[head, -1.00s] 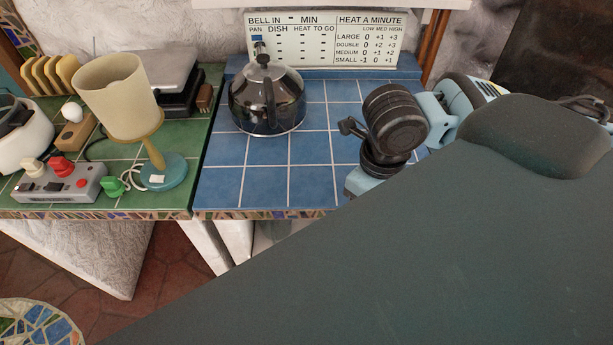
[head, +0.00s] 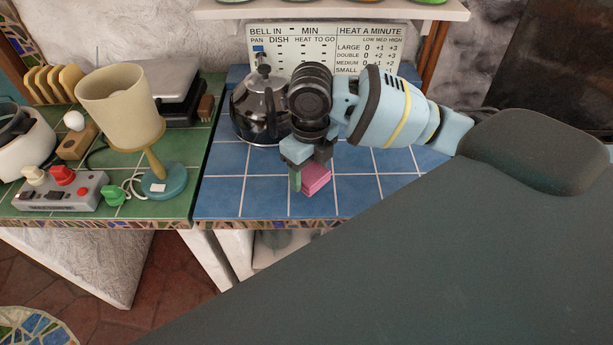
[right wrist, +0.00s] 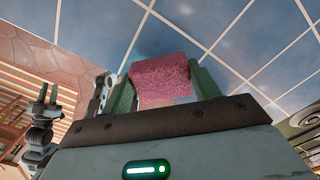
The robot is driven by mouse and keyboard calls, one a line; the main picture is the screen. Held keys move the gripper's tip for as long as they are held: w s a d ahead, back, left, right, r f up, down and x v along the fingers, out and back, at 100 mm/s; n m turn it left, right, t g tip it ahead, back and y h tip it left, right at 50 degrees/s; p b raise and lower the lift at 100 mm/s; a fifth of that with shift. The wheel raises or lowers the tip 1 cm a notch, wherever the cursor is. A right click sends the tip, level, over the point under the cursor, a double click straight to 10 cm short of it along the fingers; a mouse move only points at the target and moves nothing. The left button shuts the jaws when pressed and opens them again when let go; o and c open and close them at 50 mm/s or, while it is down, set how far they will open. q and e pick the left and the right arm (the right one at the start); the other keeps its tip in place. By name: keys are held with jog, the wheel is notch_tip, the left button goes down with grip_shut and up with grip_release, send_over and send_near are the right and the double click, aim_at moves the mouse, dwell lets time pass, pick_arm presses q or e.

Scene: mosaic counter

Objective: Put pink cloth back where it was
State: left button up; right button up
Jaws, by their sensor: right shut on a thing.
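The pink cloth (head: 316,178) is a small folded block in my right gripper (head: 308,172), over the blue tiled counter (head: 240,197) near its front edge. In the right wrist view the cloth (right wrist: 162,80) sits between the two green fingers of my right gripper (right wrist: 163,88), which are shut on it. I cannot tell whether the cloth touches the tiles. My left gripper is not in the head view; at the left of the right wrist view a gripper (right wrist: 43,95) on another arm shows small, its two green fingertips a little apart.
A dark kettle (head: 260,105) stands just left of my right wrist. A sign board (head: 290,45) stands behind. The green counter (head: 120,208) at left holds a lamp (head: 122,105), a switch box (head: 60,192) and a toaster (head: 22,140). Blue tiles left of the cloth are clear.

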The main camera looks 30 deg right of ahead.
aim_at(307, 179)
jog(key=shift+w+a+f, duration=0.1)
jog(key=shift+w, duration=0.3)
jog(key=shift+f, duration=1.65)
jog(key=shift+f, duration=0.1)
jog(key=o, duration=1.1)
notch_tip(307, 179, up, 12)
jog(key=shift+r+p, duration=0.15)
jog(key=shift+p, duration=0.2)
